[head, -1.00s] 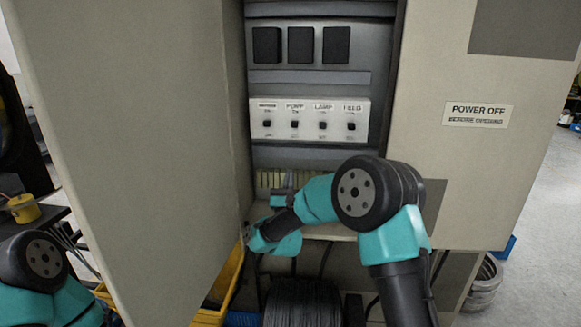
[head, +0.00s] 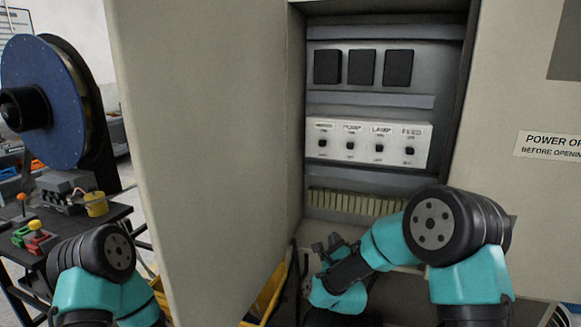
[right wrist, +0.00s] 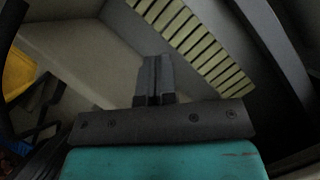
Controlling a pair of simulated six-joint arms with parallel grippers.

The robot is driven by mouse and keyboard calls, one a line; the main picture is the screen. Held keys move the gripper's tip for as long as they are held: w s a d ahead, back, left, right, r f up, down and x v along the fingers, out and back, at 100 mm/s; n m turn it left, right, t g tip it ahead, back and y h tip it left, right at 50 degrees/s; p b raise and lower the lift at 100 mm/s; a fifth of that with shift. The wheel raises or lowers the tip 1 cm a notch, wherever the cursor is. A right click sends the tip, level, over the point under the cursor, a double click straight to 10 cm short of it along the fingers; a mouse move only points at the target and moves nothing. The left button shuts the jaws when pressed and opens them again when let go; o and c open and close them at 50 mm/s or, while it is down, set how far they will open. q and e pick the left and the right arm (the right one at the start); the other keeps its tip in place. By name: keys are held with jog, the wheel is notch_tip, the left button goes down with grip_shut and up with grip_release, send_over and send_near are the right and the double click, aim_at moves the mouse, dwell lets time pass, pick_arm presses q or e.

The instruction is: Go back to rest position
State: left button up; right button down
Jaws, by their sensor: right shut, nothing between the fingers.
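My right gripper (head: 332,245) is at the bottom of the open cabinet, low and in front of the pale terminal strip (head: 355,203). It is small and dark in the head view. In the right wrist view its two fingers (right wrist: 154,78) are together with nothing between them, and the terminal strip (right wrist: 195,45) runs beyond them at the upper right. My right arm reaches in from the lower right. Of my left arm only a dark joint and teal links show at the lower left; its gripper is out of view.
The cabinet door (head: 200,150) stands open on the left, a tall obstacle between my arms. A white switch panel (head: 368,143) sits above the terminal strip. A yellow bin (head: 268,292) is below. A bench with a blue reel (head: 45,105) stands at far left.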

jog(key=s+d+f+n+g+y, duration=0.15)
jog(key=s+f+n+g, duration=0.45)
jog(key=f, duration=0.6)
jog(key=s+d+f+n+g+y, duration=0.1)
jog(key=s+d+f+n+g, duration=0.25)
jog(key=s+f+n, duration=0.6)
pick_arm(q)
jog(key=shift+s+a, duration=0.2)
jog(key=shift+a, duration=0.15)
pick_arm(e)
jog(key=s+d+f+n+g, duration=0.1)
jog(key=s+f+n+g, duration=0.3)
jog(key=s+f, duration=0.3)
jog(key=s+d+f+n+g+y, duration=0.1)
jog(key=s+f+n+g, duration=0.3)
jog(key=s, duration=0.8)
notch_tip(320, 180, down, 4)
jog(key=shift+s+d+r+g, duration=0.15)
jog(key=shift+d+g, duration=0.2)
jog(key=shift+g, duration=0.9)
